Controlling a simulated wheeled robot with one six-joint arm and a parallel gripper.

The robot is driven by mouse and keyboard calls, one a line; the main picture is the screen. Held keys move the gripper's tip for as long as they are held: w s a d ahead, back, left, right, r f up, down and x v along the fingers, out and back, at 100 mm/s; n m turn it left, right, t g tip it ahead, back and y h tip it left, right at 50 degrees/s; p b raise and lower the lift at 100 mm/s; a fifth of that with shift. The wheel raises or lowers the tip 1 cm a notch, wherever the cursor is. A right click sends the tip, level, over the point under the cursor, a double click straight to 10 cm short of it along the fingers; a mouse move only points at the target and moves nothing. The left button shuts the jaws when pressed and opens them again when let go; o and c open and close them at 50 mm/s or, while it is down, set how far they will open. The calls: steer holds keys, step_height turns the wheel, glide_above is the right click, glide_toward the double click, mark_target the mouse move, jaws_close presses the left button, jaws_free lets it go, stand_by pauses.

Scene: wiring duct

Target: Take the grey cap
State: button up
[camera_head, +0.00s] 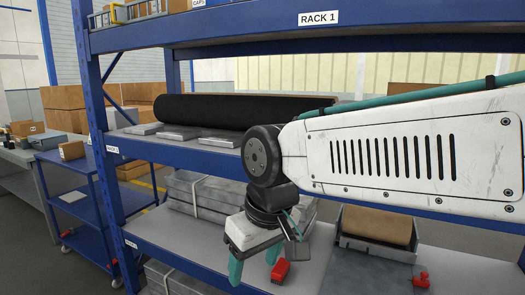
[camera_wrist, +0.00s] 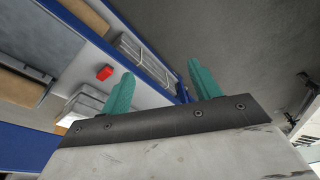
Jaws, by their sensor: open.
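No thing in view can be surely told as the grey cap. Several flat grey pieces (camera_head: 179,132) lie in a row on the middle shelf, in front of a long black roll. My gripper (camera_head: 254,264) hangs in front of the rack, below the middle shelf level, fingers pointing down. Its two teal fingers are apart with nothing between them. The wrist view also shows the open gripper (camera_wrist: 160,72), with a blue shelf edge and the floor beyond it. My arm hides the right part of the middle shelf.
A red block (camera_head: 281,272) lies on the lower shelf behind my gripper; it also shows in the wrist view (camera_wrist: 105,73). Strapped grey boxes (camera_head: 183,188) and a grey bin (camera_head: 377,248) holding a brown box stand there. A blue rack post (camera_head: 98,125) rises at left.

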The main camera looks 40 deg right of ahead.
steer(key=w+d+r+m+t+h, duration=0.1)
steer(key=w+d+r+m+t, duration=0.15)
steer(key=w+d, duration=0.45)
steer(key=w+d+r+m+t+h, duration=0.1)
steer(key=w+d+r+t, duration=0.3)
steer(key=w, duration=0.5)
steer(key=w+d+r+m+h, duration=0.1)
steer(key=d+h, duration=0.1)
steer(key=d, duration=0.6)
steer(key=w+d+r+m+h, duration=0.1)
steer(key=d+m+h, duration=0.1)
steer(key=d, duration=0.6)
steer(key=w+d+r+m+h, duration=0.1)
steer(key=d+r+h, duration=0.1)
steer(key=d, duration=0.6)
steer(key=shift+m+t+h, duration=0.25)
steer(key=shift+t+h, duration=0.1)
steer(key=shift+h, duration=0.45)
steer(key=shift+w+a+x, duration=0.15)
steer(key=shift+x, duration=1.5)
steer(key=shift+w+a+x, duration=0.1)
steer(key=shift+x, duration=1.6)
steer(key=c, duration=1.1)
